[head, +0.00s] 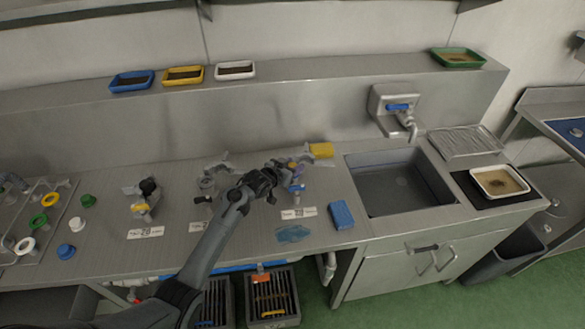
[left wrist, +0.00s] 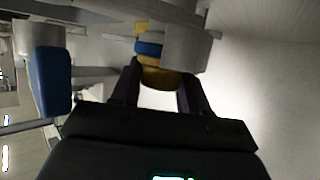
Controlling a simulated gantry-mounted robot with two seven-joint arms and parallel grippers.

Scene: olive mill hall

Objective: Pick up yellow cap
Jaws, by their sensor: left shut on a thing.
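The yellow cap (left wrist: 160,78) is between the fingertips of my left gripper (left wrist: 155,92) in the left wrist view, and the fingers are shut on it. Just beyond it are a blue ring (left wrist: 148,48) and a grey cylinder (left wrist: 186,50); I cannot tell whether the cap touches them. In the head view my left gripper (head: 286,168) is at the rightmost grey fitting on the bench, left of the sink. The cap is too small and covered to make out clearly there. My right gripper is not in view.
A yellow block (head: 321,150) lies just beyond the gripper. A blue sponge (head: 341,215) lies near the sink (head: 395,185). Another fitting (head: 144,200) and loose caps, including a green one (head: 88,200), are on the left. Small trays, one blue (head: 131,87), line the back ledge.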

